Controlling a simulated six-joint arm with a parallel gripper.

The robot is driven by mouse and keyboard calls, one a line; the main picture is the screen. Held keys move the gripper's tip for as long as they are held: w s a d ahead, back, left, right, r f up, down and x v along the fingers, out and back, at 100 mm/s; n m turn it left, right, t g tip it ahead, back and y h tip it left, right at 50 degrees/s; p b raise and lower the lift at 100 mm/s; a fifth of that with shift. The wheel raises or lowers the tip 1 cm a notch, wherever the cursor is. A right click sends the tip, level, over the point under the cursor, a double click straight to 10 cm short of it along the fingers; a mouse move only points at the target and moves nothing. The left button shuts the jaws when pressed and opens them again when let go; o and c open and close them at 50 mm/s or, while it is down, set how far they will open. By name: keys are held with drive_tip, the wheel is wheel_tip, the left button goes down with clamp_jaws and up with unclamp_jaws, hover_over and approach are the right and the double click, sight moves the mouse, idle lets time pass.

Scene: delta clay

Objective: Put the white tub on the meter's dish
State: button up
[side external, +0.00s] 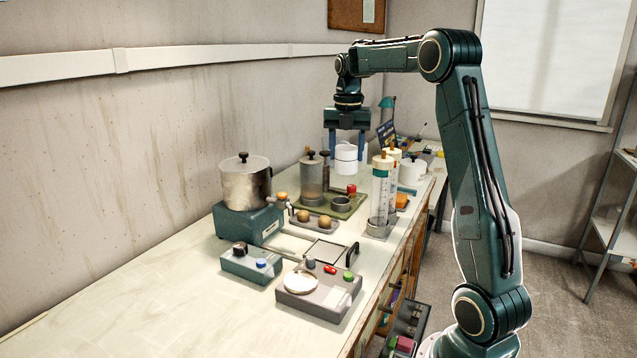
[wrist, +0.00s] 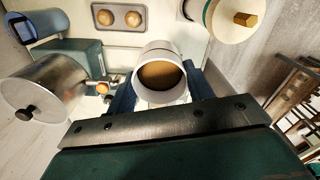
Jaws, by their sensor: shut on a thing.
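The white tub (side external: 346,160) is between the two blue fingers of my gripper (side external: 347,147), toward the far part of the bench. My gripper is shut on it. In the wrist view the tub (wrist: 143,86) is open at the top, with brown contents inside, and a finger lies on each side. It looks upright and appears raised above the bench. The meter (side external: 322,294) is a grey box at the near end of the bench, with a round white dish (side external: 300,283) on its top left. The dish looks empty, well apart from the tub. The wrist view does not show it.
A metal pot (side external: 246,184) stands on a teal base at the left. Between the tub and the meter are grey cylinders on a green tray (side external: 345,214), a tray with two brown balls (side external: 300,222), and tall clear cylinders (side external: 380,192). A small teal box (side external: 250,264) sits beside the meter.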

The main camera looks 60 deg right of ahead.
drive_tip(key=w+a+f+m, duration=0.3)
drive_tip(key=a+m, duration=0.3)
drive_tip(key=a, duration=0.4)
drive_tip(key=w+a+f+m, duration=0.4)
drive_tip(key=a+f+m, duration=0.1)
drive_tip(key=a, duration=0.5)
drive_tip(key=w+a+f+m, duration=0.3)
drive_tip(key=a+m, duration=0.4)
drive_tip(key=a, duration=0.3)
drive_tip(key=shift+w+a+f, duration=0.15)
drive_tip(key=shift+w+f, duration=0.15)
drive_tip(key=shift+f, duration=0.2)
drive_tip(key=shift+m, duration=0.3)
drive_tip(key=m, duration=0.6)
drive_tip(key=s+d+r+n, duration=0.2)
drive_tip(key=s+n, duration=0.1)
drive_tip(key=s, duration=0.3)
drive_tip(key=s+d+r+n, duration=0.2)
drive_tip(key=s+n, duration=0.1)
drive_tip(key=s, duration=0.3)
drive_tip(key=shift+d+n, duration=0.4)
